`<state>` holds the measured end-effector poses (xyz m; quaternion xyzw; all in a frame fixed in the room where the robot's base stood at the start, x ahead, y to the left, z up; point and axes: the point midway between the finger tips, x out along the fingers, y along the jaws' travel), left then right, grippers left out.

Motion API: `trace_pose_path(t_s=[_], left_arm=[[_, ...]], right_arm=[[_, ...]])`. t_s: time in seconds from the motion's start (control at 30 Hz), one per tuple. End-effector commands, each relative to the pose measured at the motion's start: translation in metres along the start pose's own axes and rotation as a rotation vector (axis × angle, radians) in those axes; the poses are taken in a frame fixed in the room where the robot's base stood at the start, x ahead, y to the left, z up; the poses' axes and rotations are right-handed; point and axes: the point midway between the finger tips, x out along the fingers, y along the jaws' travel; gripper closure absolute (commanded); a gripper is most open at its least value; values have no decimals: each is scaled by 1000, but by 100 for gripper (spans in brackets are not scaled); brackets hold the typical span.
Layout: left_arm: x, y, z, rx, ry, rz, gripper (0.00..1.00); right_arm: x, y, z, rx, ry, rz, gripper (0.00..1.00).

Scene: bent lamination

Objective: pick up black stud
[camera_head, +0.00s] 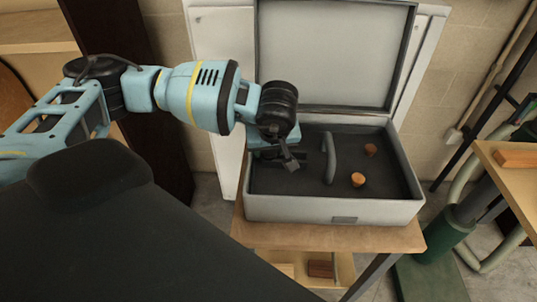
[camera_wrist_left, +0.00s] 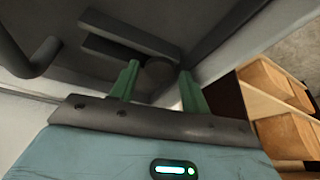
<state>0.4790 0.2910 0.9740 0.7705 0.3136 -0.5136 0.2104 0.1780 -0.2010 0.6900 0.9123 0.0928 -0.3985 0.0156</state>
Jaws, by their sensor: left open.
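My left gripper (camera_head: 289,163) reaches down into the left part of the open grey case (camera_head: 335,210). In the left wrist view its two green fingers (camera_wrist_left: 158,80) stand apart with a gap between them. A dark round piece (camera_wrist_left: 160,71), which looks like the black stud, shows just beyond that gap, beside a dark grey block-like part (camera_wrist_left: 115,48). I cannot tell whether the fingers touch it. In the head view the stud is not distinguishable; my gripper and wrist cover that spot. My right gripper is not in view.
A curved grey piece (camera_head: 330,157) stands right of my gripper in the case, with two orange-brown knobs (camera_head: 358,180) (camera_head: 370,150) farther right. The raised lid (camera_head: 335,50) stands behind. The case rests on a wooden table (camera_head: 300,238). Another table (camera_head: 510,185) is at right.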

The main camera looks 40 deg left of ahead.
Motion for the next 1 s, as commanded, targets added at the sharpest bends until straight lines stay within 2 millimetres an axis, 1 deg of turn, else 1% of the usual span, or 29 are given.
trace_pose_path(t_s=[0.03, 0.1, 0.33, 0.5, 0.57, 0.6, 0.9, 1.0], left_arm=[[6, -1, 1, 1, -2, -4, 54], [10, -1, 1, 1, -2, -4, 54], [12, -2, 2, 1, -4, -6, 54], [12, -2, 2, 1, -5, -7, 77], [12, -2, 2, 1, -5, -7, 84], [12, -2, 2, 1, -4, -7, 87], [12, -1, 2, 1, -4, -6, 87], [8, -1, 0, 0, -3, -4, 87]], right_arm=[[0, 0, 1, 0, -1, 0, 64], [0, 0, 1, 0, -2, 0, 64], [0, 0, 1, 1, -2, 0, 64], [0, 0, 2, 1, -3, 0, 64], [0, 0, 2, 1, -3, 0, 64], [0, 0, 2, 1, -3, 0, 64], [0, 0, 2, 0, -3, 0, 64], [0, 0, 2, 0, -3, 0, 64]])
